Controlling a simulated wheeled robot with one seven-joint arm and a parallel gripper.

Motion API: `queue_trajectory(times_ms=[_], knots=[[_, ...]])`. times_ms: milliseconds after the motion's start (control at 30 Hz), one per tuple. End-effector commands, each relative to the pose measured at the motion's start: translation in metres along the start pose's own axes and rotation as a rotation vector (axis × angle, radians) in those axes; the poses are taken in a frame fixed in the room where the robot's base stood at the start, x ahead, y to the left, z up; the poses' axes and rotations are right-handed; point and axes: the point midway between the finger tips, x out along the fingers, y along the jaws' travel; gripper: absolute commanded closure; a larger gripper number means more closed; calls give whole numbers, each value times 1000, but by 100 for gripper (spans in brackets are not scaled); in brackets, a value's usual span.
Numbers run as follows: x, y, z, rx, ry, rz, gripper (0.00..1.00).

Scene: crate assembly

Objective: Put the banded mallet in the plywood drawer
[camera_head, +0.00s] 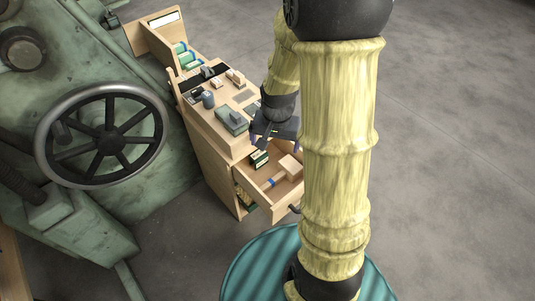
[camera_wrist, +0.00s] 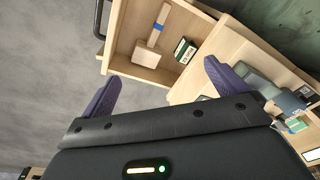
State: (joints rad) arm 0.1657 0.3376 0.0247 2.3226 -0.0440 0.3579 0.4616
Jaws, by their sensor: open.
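The plywood drawer (camera_head: 256,190) is pulled out from the wooden cabinet; in the wrist view its pale inside (camera_wrist: 128,32) shows. The banded mallet (camera_head: 289,166) lies on its side in the drawer, with a pale block head and a handle with a blue band. It also shows in the wrist view (camera_wrist: 147,54), its head near the drawer's side wall. My gripper (camera_head: 274,141) is open and empty, above the drawer beside the cabinet top. In the wrist view its purple fingers (camera_wrist: 161,78) are spread apart, and nothing is between them.
A dark green box (camera_wrist: 185,50) lies in the drawer beside the mallet. The cabinet top (camera_head: 215,112) holds several small items, including a grey-green block (camera_head: 232,121). A green machine with a handwheel (camera_head: 104,137) stands left. Open floor lies to the right.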

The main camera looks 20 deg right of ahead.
Motion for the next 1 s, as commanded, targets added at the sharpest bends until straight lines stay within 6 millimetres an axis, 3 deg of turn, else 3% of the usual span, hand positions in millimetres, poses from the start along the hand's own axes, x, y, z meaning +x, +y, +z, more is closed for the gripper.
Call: queue_trajectory(times_ms=[100,333,1000], knots=[[-32,-8,32,-211,41,-24,2],[-64,-9,80,-519,94,-52,2],[-67,-8,86,-561,100,-55,2]])
